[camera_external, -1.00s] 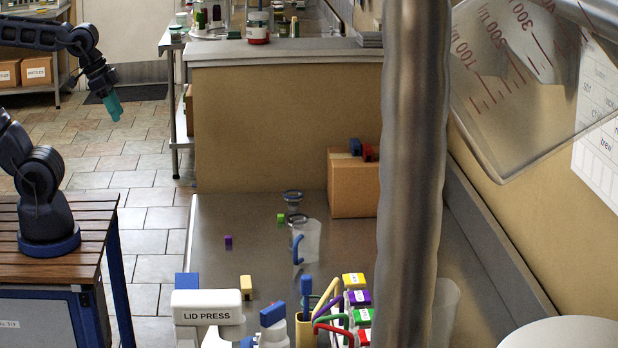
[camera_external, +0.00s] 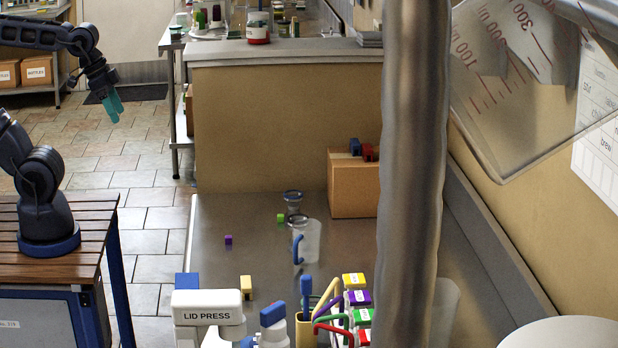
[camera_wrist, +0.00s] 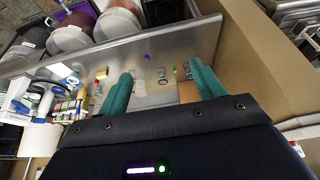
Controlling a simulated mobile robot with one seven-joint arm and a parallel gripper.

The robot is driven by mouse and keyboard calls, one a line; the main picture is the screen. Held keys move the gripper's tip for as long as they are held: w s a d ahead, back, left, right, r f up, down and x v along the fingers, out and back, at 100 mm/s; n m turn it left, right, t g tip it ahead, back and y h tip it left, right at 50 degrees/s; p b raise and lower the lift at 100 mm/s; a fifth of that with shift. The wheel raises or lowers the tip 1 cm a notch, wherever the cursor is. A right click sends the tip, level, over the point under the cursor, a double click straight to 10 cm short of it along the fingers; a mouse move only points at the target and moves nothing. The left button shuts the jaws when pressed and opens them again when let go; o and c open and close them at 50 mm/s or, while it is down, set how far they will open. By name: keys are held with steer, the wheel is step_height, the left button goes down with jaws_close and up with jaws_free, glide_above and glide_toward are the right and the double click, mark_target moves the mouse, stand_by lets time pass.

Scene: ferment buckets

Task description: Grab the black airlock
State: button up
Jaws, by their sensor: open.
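I cannot make out a black airlock in either view. My gripper (camera_external: 113,112) has teal fingers and hangs in the air at the left, over the tiled floor side, well away from the steel bench (camera_external: 225,275). In the wrist view my gripper (camera_wrist: 160,70) is open, with its fingers wide apart and nothing held between them. Beyond the fingers lies the bench with small coloured pieces, among them a purple block (camera_external: 228,240) and a green block (camera_external: 280,218).
A clear jug (camera_external: 310,240) and a cardboard box (camera_external: 352,190) with blue and red pieces on top stand on the bench. A lid press (camera_external: 207,307) and coloured-topped containers crowd its near end. A metal post (camera_external: 412,170) blocks part of the view.

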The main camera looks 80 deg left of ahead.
steer(key=w+d+n+g+h, duration=0.15)
steer(key=w+n, duration=0.35)
steer(key=w, duration=0.7)
steer(key=n+g+h, duration=0.2)
steer(key=n+h, duration=0.1)
steer(key=n, duration=1.4)
glide_above(298, 219)
steer(key=s, duration=0.1)
steer(key=shift+t+y, duration=0.25)
steer(key=f, duration=2.6)
steer(key=shift+s+d, duration=0.1)
steer(key=shift+d, duration=0.2)
steer(key=shift+w+x, duration=0.2)
steer(key=shift+x, duration=2.25)
steer(key=shift+a+r, duration=0.1)
steer(key=c, duration=1)
